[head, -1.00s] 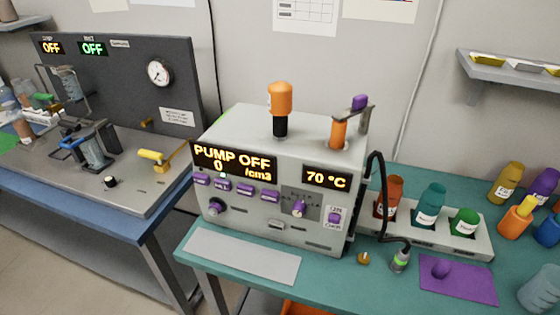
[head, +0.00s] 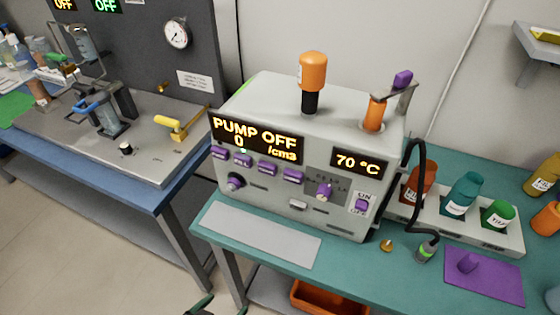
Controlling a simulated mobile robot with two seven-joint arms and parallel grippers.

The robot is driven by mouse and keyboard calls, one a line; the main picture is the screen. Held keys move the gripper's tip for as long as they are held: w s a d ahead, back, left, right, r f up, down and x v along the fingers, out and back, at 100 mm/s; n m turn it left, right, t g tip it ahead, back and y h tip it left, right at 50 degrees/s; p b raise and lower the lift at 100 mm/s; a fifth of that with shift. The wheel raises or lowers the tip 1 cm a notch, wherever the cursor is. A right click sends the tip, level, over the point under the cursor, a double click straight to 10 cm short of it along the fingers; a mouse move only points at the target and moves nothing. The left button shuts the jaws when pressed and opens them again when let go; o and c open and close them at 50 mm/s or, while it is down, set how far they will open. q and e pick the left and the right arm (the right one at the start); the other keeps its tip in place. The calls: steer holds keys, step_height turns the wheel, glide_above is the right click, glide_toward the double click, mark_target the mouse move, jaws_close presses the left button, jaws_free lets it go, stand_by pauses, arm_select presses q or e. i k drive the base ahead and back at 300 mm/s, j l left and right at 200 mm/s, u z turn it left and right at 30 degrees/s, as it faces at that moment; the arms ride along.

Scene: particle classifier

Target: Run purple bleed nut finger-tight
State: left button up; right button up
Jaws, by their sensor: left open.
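Several purple parts could be the bleed nut, and I cannot tell which one is. A purple knob (head: 235,182) sits low on the left of the grey machine's (head: 285,97) front. Another purple knob (head: 324,191) is on its front panel. A purple piece (head: 402,79) tops the lever beside the orange cylinder (head: 374,114). My left gripper (head: 200,306) barely shows at the bottom edge, open and apart from all of these. My right gripper is out of view.
The machine stands on a teal bench with a pale plate (head: 262,234) in front. A black hose (head: 421,170) hangs at its right, near a bottle rack (head: 507,241). An orange bin (head: 330,299) is below the bench edge. A blue-edged bench stands at left.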

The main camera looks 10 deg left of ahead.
mark_target(233, 184)
steer(key=j+u, duration=0.3)
steer(key=j, duration=0.55)
steer(key=i+j+u, duration=0.1)
steer(key=j+u, duration=0.15)
steer(key=j, duration=0.55)
